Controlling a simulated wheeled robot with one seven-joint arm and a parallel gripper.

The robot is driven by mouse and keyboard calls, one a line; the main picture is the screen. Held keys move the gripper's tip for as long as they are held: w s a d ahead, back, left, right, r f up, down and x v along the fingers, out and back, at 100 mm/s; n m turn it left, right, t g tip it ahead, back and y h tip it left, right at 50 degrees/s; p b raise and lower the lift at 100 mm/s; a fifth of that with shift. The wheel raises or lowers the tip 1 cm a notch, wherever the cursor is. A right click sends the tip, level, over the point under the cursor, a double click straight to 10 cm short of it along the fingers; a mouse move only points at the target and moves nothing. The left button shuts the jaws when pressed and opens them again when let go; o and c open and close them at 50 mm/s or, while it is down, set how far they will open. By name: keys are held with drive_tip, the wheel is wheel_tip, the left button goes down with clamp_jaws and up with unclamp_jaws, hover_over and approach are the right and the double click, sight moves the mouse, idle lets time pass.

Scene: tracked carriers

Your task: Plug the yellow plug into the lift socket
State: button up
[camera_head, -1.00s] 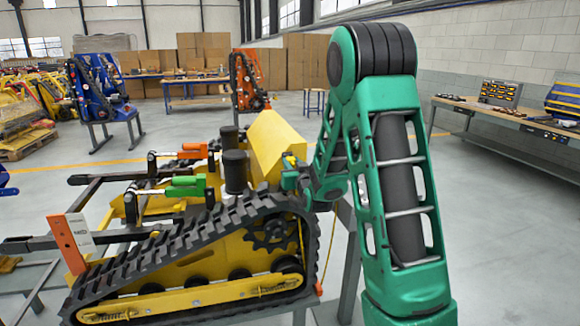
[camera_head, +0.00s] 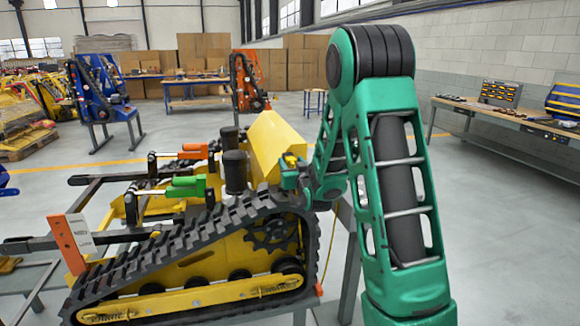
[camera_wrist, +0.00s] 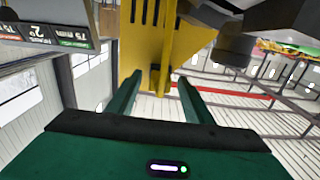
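My gripper (camera_head: 289,178) is beside the rear of the yellow tracked carrier (camera_head: 280,145), just right of its yellow housing. In the wrist view its two green fingers (camera_wrist: 159,77) are apart, with a visible gap between them. A small dark block (camera_wrist: 155,79) on a yellow plate (camera_wrist: 152,42) shows between and beyond the fingertips; I cannot tell whether they touch it. A small yellow piece (camera_head: 291,159) shows at my gripper in the head view; I cannot tell whether it is the plug. A thin yellow cable (camera_head: 331,245) hangs behind the track. The lift socket is not clearly identifiable.
A labelled panel (camera_wrist: 45,33) is at the upper left of the wrist view, and a dark cylinder (camera_wrist: 232,48) at the right. A workbench (camera_head: 510,112) stands far right; the floor between is clear.

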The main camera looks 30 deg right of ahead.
drive_tip(key=v, duration=0.9)
drive_tip(key=shift+s+a+f, duration=0.1)
drive_tip(key=shift+s, duration=0.05)
drive_tip(key=shift+s+a, duration=0.25)
drive_tip(key=shift+s, duration=0.3)
drive_tip(key=shift+s+a+f+n+g+y, duration=0.1)
drive_tip(key=shift+a+f+n+g+y, duration=0.1)
drive_tip(key=shift+a+n+g+y, duration=0.25)
drive_tip(key=s+a+f+g+y, duration=0.1)
drive_tip(key=s+f+g, duration=0.2)
drive_tip(key=s+g, duration=0.35)
drive_tip(key=s+a+f+g+y, duration=0.1)
drive_tip(key=s+f+g, duration=0.2)
drive_tip(key=s, duration=0.7)
drive_tip(key=s+a+m+g+y, duration=0.1)
drive_tip(key=s+m+g, duration=0.1)
drive_tip(key=s, duration=0.9)
drive_tip(key=s+a+r+m+g+y, duration=0.1)
drive_tip(key=s+g, duration=0.4)
drive_tip(key=s, duration=0.6)
drive_tip(key=shift+a+r+m, duration=0.2)
drive_tip(key=shift+a+m, duration=0.25)
drive_tip(key=shift+a, duration=0.15)
